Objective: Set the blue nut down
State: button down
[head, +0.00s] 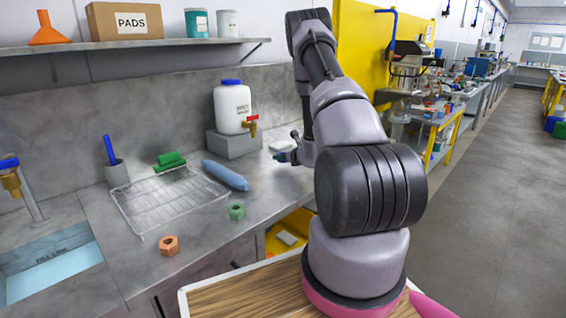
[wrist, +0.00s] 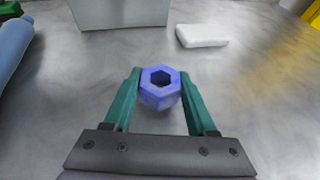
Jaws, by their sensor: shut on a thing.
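The blue nut (wrist: 160,97) is a hexagonal ring with a dark hole, held between the two green fingers of my gripper (wrist: 160,77) in the wrist view. Its hole faces up toward the camera. In the head view my gripper (head: 286,156) is over the grey counter (head: 262,196), right of the white jug; the nut is small and partly hidden there. I cannot tell whether the nut touches the counter. A green nut (head: 236,211) and an orange nut (head: 169,245) sit near the counter's front edge, apart from my gripper.
A grey block (head: 234,144) carries a white jug (head: 232,108) with a tap. A white slab (wrist: 202,36) lies just beyond the nut. A blue bottle-like object (head: 225,175) and a wire rack (head: 168,200) lie to the left. Bare counter surrounds the nut.

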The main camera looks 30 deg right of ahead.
notch_tip(320, 180, down, 2)
jog(key=shift+f, duration=0.1)
jog(key=c, duration=0.6)
grip_release()
jog(key=shift+f, duration=0.1)
jog(key=o, duration=0.4)
